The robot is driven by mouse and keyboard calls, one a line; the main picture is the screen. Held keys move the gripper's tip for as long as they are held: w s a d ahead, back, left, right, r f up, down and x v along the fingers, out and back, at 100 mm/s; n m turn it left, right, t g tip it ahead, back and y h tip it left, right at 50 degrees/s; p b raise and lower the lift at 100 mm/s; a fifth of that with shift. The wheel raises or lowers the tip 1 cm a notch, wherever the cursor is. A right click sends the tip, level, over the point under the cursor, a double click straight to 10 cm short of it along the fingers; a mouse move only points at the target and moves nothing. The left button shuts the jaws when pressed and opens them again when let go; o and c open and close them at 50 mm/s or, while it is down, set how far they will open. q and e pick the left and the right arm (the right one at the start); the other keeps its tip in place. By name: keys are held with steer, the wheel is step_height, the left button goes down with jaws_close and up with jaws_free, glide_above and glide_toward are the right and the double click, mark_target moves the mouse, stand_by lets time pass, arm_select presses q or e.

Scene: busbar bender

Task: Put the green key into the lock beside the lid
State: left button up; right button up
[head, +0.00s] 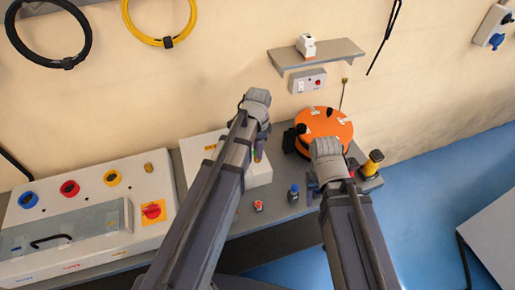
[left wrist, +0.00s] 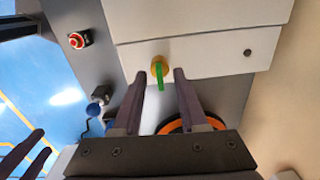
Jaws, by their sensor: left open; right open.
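The green key (left wrist: 160,98) stands at a round brass fitting (left wrist: 158,65) on the white box (left wrist: 200,55); whether it sits inside the fitting I cannot tell. My left gripper (left wrist: 159,74) is open, its fingers on either side of the key with gaps showing. In the head view the left gripper (head: 258,148) is over the white box (head: 198,151), and only a speck of green shows. A grey lid (head: 65,234) with a black handle lies on the left cabinet; a brass round piece (head: 148,167) is near its upper right. My right gripper (head: 313,192) is open beside the orange disc.
The cabinet carries blue (head: 28,200), red (head: 69,188) and yellow (head: 112,178) knobs and a red-and-yellow switch (head: 153,211). An orange disc (head: 322,124), a red button (head: 258,205) and a small blue item (head: 294,190) occupy the bench. A shelf (head: 318,52) hangs behind.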

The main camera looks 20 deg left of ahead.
arm_select(q)
steer(key=shift+s+r+p, duration=0.1)
steer(key=shift+r+p, duration=3.7)
steer(key=shift+r, duration=0.1)
steer(key=shift+d+f, duration=0.1)
steer(key=shift+f, duration=0.05)
steer(key=s+d+f+n+b, duration=0.4)
steer(key=s+d, duration=0.1)
steer(key=s, duration=0.2)
steer(key=s+d+f+n+y+b, duration=0.1)
steer(key=s+d+f+n+b, duration=0.2)
steer(key=s, duration=0.4)
steer(key=shift+d+f+n+b, duration=0.4)
steer(key=shift+d+f+b, duration=0.3)
steer(key=shift+d+b, duration=0.35)
